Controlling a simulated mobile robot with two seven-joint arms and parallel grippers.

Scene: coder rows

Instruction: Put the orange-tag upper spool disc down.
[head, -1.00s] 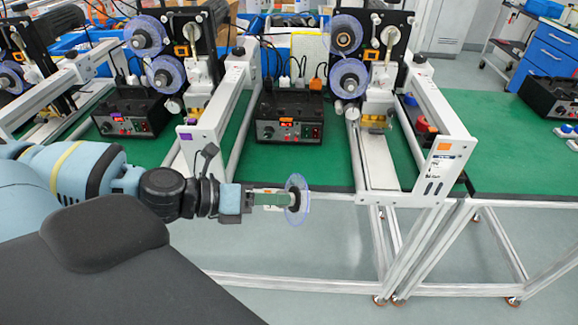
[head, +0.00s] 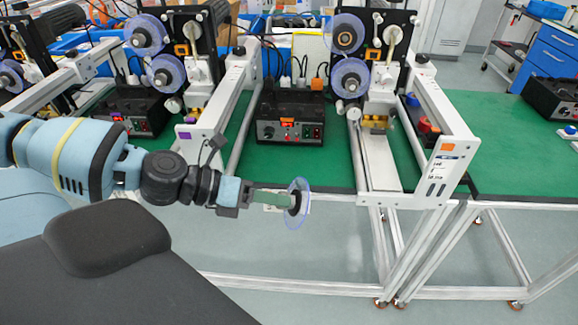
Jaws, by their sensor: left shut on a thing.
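My left gripper (head: 276,201) is shut on a clear, blue-rimmed spool disc (head: 299,190) with a dark hub. The disc stands nearly edge-on in the air, in front of the green table's front edge. The orange-tag machine (head: 448,147) stands to the right of it, with an orange tag on its white frame. Two similar discs show on that machine, an upper one (head: 344,20) and a lower one (head: 350,90). My right gripper is not in view.
A black control box (head: 290,132) sits on the green table (head: 285,168) between the orange-tag machine and the purple-tag machine (head: 185,135). Green table surface in front of the box is bare. A second green table (head: 510,170) is at the right.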

